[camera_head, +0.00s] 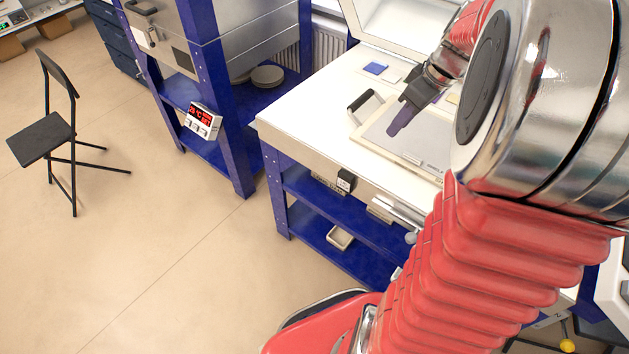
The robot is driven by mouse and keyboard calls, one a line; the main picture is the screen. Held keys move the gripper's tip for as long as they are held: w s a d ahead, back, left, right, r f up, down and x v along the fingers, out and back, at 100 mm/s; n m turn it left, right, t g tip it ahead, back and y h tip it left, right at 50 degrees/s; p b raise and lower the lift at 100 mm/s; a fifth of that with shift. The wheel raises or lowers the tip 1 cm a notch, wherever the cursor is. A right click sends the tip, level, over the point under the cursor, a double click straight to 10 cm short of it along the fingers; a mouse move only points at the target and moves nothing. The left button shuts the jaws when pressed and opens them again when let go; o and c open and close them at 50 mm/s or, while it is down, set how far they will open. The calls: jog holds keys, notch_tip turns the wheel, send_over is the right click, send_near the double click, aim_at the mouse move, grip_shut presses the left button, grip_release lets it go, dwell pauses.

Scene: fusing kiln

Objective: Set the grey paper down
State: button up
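My gripper (402,119) points down over the worktable, its purple-grey fingertips above a flat pale-framed board. A light grey sheet-like surface (421,151) lies within that frame; I cannot tell whether it is the grey paper. My arm hides the right side of the board. The view is too small and side-on to show whether the fingers are apart or hold anything thin.
The white worktable (300,112) has bare space at its left end. A black handle (363,101) stands at the board's left edge. A blue square (376,68) lies behind. A blue-framed kiln (235,100) and a black chair (45,140) stand left.

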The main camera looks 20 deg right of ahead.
jog(key=s+a+r+m, duration=0.1)
jog(key=s+a, duration=0.2)
jog(key=a, duration=0.6)
jog(key=s+a+r+m+t, duration=0.1)
jog(key=s+a, duration=0.3)
jog(key=a, duration=0.4)
jog(key=s+a+r+m+t+h, duration=0.1)
jog(key=s+a, duration=0.3)
jog(key=a, duration=0.5)
jog(key=shift+s+a+r+m, duration=0.2)
jog(key=shift+a+r+m, duration=0.15)
jog(key=shift+r+m, duration=0.3)
